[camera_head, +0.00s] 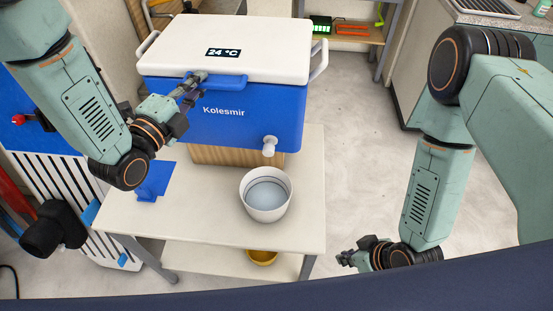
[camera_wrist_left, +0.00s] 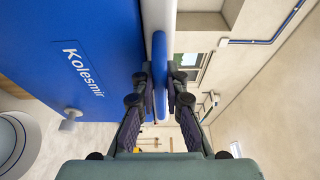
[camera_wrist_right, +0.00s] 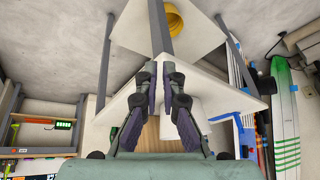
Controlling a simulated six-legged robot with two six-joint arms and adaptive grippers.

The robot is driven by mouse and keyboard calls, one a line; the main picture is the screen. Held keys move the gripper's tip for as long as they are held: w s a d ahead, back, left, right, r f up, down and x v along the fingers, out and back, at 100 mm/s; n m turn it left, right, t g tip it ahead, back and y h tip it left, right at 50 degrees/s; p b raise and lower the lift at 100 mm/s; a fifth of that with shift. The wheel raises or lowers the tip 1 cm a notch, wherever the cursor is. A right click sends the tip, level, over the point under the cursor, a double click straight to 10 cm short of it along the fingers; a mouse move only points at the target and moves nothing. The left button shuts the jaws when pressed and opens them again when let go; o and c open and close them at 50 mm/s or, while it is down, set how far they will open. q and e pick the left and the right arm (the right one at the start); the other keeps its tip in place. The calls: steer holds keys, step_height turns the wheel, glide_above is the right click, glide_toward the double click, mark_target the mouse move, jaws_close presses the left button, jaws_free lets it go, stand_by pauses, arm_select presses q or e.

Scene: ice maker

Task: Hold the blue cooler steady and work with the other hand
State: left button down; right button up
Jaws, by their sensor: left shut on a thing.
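The blue cooler (camera_head: 215,121) has a white lid (camera_head: 270,50), a "Kolesmir" label and a "24 °C" display. Its label side also shows in the left wrist view (camera_wrist_left: 100,45). My left gripper (camera_head: 188,84) is shut on the blue handle (camera_wrist_left: 159,75) at the front edge below the lid, one finger on each side. The lid looks closed. My right gripper (camera_head: 347,258) is low at the right, apart from the cooler and off the table's right edge. Its fingertips are close together in the right wrist view (camera_wrist_right: 161,72), with nothing visible held.
The cooler sits on a wooden block (camera_head: 238,156) on a cream table (camera_head: 215,225). A white bowl (camera_head: 283,208) stands below the white spigot (camera_head: 269,145). A yellow bowl (camera_head: 262,257) is on the lower shelf. Open floor (camera_head: 365,150) lies right of the table.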

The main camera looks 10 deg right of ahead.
mark_target(269, 150)
steer(key=w+n, duration=0.1)
steer(key=w, duration=0.1)
steer(key=w+a+n+t+y, duration=0.1)
steer(key=w+n, duration=0.1)
steer(key=w+n+t+y, duration=0.1)
steer(key=w, duration=0.1)
steer(key=shift+w+a+r+n, duration=0.1)
steer(key=shift+a+r+n, duration=0.2)
steer(key=shift+r+n, duration=0.1)
jaws_close()
steer(key=w+a+r+n+t+y, duration=0.1)
steer(key=w+a+r+n+y, duration=0.2)
steer(key=r+n+y, duration=0.5)
steer(key=w+a+r+n+t+y, duration=0.1)
steer(key=w+a+r+n+y, duration=0.3)
steer(key=n, duration=0.9)
steer(key=w+a+h, duration=0.1)
steer(key=w+a, duration=0.5)
steer(key=w, duration=0.1)
steer(key=shift+w+r, duration=0.2)
steer(key=shift+w, duration=0.15)
